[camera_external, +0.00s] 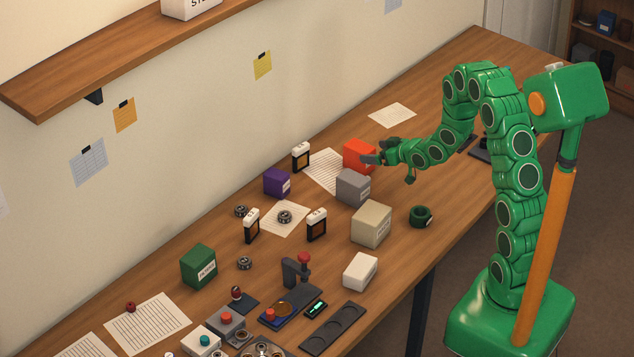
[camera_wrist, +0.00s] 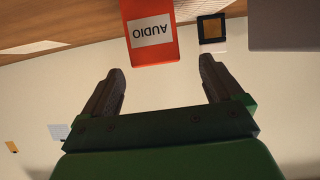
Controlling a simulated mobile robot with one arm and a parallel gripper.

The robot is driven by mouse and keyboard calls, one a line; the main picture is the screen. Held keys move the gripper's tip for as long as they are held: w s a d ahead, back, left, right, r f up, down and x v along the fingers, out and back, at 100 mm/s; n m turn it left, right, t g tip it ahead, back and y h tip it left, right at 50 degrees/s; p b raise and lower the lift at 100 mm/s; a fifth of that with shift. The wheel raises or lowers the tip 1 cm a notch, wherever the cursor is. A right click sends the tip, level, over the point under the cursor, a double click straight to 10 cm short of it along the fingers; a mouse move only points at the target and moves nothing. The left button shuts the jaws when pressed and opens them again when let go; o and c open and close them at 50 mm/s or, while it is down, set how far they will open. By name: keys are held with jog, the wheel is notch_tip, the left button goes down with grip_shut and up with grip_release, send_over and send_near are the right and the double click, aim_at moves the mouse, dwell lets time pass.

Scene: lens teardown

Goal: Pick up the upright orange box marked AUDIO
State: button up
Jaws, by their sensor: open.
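The orange-red box (camera_external: 358,153) stands upright on the table, behind the grey box. In the wrist view the box (camera_wrist: 150,20) shows upside down, with a white label reading AUDIO facing the camera. My gripper (camera_external: 371,159) is at the right side of the box in the external view. In the wrist view my gripper (camera_wrist: 160,78) is open, with two dark fingers apart and nothing between them. The box is beyond the fingertips, roughly in line with the gap. The external view does not show clearly whether a finger touches the box.
A grey box (camera_external: 353,188) stands close in front of the orange box. A small black-and-white card-like item (camera_external: 301,157) stands to its left, with a purple box (camera_external: 277,183) nearby. A beige box (camera_external: 371,224) is nearer. The table right of my forearm is fairly clear.

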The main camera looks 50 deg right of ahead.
aim_at(369, 151)
jog(key=shift+w+d+f, duration=0.15)
jog(key=shift+w+f, duration=0.1)
jog(key=shift+f, duration=0.05)
jog(key=shift+x, duration=3.75)
jog(key=shift+d+f, duration=0.1)
jog(key=c, duration=1.2)
